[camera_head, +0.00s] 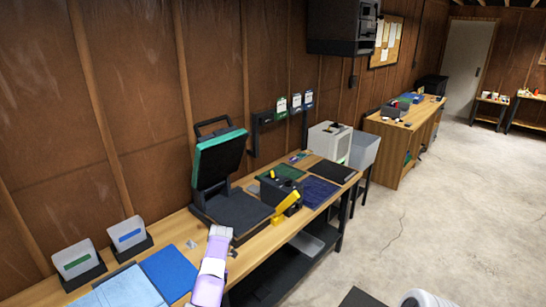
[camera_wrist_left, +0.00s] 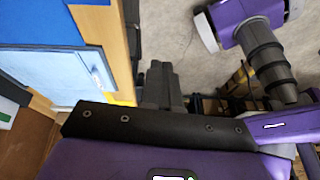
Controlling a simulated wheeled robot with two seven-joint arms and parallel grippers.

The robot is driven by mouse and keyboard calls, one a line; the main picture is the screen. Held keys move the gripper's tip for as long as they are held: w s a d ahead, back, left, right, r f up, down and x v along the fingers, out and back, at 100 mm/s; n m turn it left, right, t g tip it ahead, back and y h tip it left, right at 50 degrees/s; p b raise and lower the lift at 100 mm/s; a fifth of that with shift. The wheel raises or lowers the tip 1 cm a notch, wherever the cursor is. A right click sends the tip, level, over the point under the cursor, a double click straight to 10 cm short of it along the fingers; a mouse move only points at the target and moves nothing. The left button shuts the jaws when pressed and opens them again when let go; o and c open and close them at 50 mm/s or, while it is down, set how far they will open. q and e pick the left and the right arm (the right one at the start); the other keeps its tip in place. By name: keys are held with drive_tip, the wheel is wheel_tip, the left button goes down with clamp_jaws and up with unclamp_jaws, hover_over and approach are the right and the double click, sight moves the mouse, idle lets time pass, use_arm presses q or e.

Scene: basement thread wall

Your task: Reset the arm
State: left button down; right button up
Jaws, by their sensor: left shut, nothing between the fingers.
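My left arm, purple and white, comes up from the bottom of the head view in front of the workbench edge. Its fingers cannot be made out clearly there. In the left wrist view my left gripper (camera_wrist_left: 160,85) shows as dark fingers pressed together, empty. It is beside the wooden bench edge, over the floor side, with no object touching it that I can see. My right gripper does not show in either view.
A lower shelf (camera_head: 272,280) lies beneath. Concrete floor (camera_head: 440,200) to the right is mostly clear.

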use_arm(q)
drive_tip(key=s+a+f+m+h+b, duration=0.1)
drive_tip(key=s+a+f+m, duration=0.15)
drive_tip(key=f, duration=0.45)
drive_tip(key=s+a+f+m+h, duration=0.1)
drive_tip(key=a+f+m, duration=0.15)
drive_tip(key=f, duration=0.45)
drive_tip(key=s+d+f+m+t+h, duration=0.1)
drive_tip(key=s+d+f+m, duration=0.1)
drive_tip(key=s+f+m, duration=0.4)
drive_tip(key=s+d+m+t+h+b, duration=0.1)
drive_tip(key=s+d+m+h, duration=0.1)
drive_tip(key=s+d+m, duration=0.4)
drive_tip(key=s+d+m+t+h+b, duration=0.1)
drive_tip(key=s+d+m, duration=0.5)
drive_tip(key=s, duration=1)
drive_tip(key=shift+s+d+r+m+t+h+b, duration=0.3)
drive_tip(key=shift+d+r+m+t+h+b, duration=0.15)
drive_tip(key=shift+d, duration=0.7)
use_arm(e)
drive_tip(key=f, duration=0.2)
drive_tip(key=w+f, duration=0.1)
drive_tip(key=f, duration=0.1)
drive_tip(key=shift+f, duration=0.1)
use_arm(q)
drive_tip(key=shift+a+f, duration=0.1)
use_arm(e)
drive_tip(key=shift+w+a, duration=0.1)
